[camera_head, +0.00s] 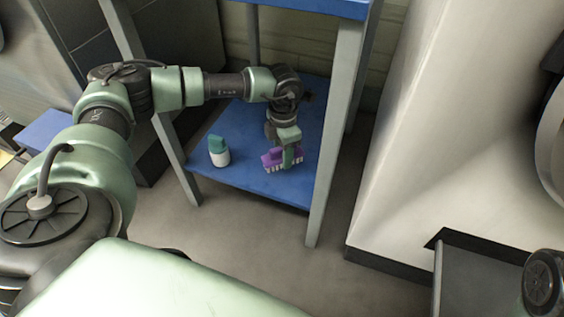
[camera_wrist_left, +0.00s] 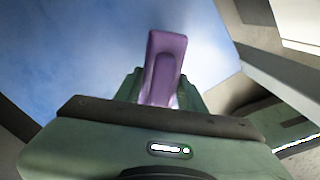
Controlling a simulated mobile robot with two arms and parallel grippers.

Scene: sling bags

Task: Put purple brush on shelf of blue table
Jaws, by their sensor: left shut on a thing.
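The purple brush (camera_head: 272,159) has pale bristles pointing down and is at the lower blue shelf (camera_head: 245,175) of the blue table (camera_head: 325,5). My left gripper (camera_head: 291,158) is shut on the brush, over the front right part of the shelf. The bristles look at or very near the shelf surface; I cannot tell whether they touch. In the left wrist view the brush's purple handle (camera_wrist_left: 163,62) stands up between the fingers, with the blue surface behind it. My right gripper is not in view.
A white bottle with a teal cap (camera_head: 218,151) stands on the shelf left of the brush. Grey table legs (camera_head: 335,120) flank the shelf. A large white body (camera_head: 450,130) stands at the right. The floor in front is clear.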

